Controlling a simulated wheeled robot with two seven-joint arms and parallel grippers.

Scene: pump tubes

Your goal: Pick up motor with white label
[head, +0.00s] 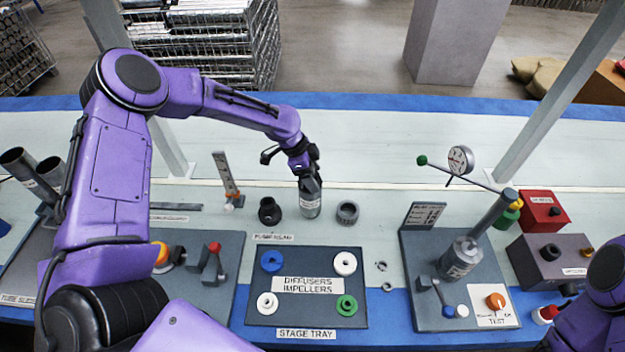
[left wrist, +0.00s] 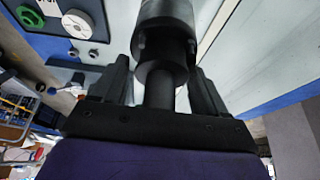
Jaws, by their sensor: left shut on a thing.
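The motor (head: 310,203) is a grey upright cylinder with a white label band, at the middle of the bench in the head view. My left gripper (head: 307,178) comes down on it from above and is shut on its upper end. In the left wrist view, the motor (left wrist: 165,35) shows as a dark stepped cylinder between the two fingers of the left gripper (left wrist: 160,75); its label is not visible there. I cannot tell whether its bottom touches the bench. My right gripper is out of view.
A black fitting (head: 269,211) stands close left of the motor and a grey ring (head: 347,213) close right. The stage tray (head: 306,318) with coloured discs lies in front. A test stand (head: 415,310) with lever and gauge is to the right. The bench behind is clear.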

